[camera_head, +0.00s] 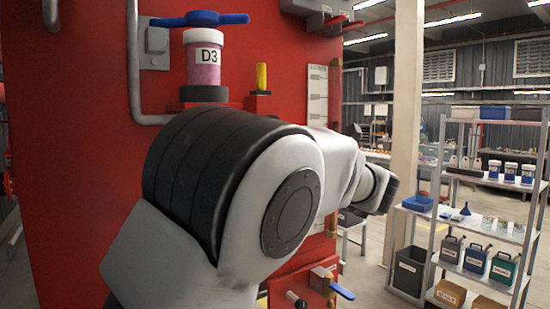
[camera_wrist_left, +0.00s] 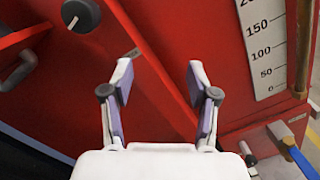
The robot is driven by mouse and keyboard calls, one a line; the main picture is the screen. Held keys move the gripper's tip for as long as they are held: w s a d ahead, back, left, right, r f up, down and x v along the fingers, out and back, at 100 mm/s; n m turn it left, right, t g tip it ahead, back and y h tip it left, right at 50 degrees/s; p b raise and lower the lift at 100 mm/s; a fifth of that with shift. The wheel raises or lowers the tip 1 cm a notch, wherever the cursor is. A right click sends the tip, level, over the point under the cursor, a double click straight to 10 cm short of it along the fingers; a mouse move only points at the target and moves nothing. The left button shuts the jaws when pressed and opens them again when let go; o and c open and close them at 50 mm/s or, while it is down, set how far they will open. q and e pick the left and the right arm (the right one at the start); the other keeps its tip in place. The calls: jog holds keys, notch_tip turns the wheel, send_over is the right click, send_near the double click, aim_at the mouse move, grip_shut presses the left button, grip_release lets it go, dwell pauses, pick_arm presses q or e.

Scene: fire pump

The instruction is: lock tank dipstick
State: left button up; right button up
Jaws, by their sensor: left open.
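My left gripper (camera_wrist_left: 160,82) is open and empty in the left wrist view, its two fingers apart in front of a red panel. In the head view my arm covers the middle of the red unit, and no gripper fingers show there. No dipstick can be identified for sure. An upright yellow cylinder (camera_head: 262,77) on a dark base stands on top of a red block in the head view. A dark round knob (camera_wrist_left: 80,15) sits on the red structure at the top left of the wrist view, apart from the fingers. My right gripper is not in view.
A white scale plate (camera_wrist_left: 262,45) is fixed to the red unit. A blue-handled lever (camera_head: 341,290) juts out low on it; its blue handle (camera_wrist_left: 303,162) also shows in the wrist view. A pink D3 cylinder (camera_head: 204,62) with a blue handle stands above my arm. Shelves (camera_head: 490,120) stand at right.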

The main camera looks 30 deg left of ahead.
pick_arm(q)
jog(key=s+d+r+n+g, duration=0.2)
jog(key=s+r+n, duration=0.4)
jog(key=r, duration=0.3)
jog(key=shift+n, duration=0.3)
jog(key=p+x, duration=0.1)
jog(key=x, duration=0.3)
jog(key=w+p+x, duration=0.1)
jog(key=p+x, duration=0.1)
jog(key=x, duration=0.2)
jog(key=shift+p, duration=0.3)
jog(key=shift+a, duration=0.15)
jog(key=shift+w, duration=0.1)
jog(key=c, duration=0.4)
grip_shut()
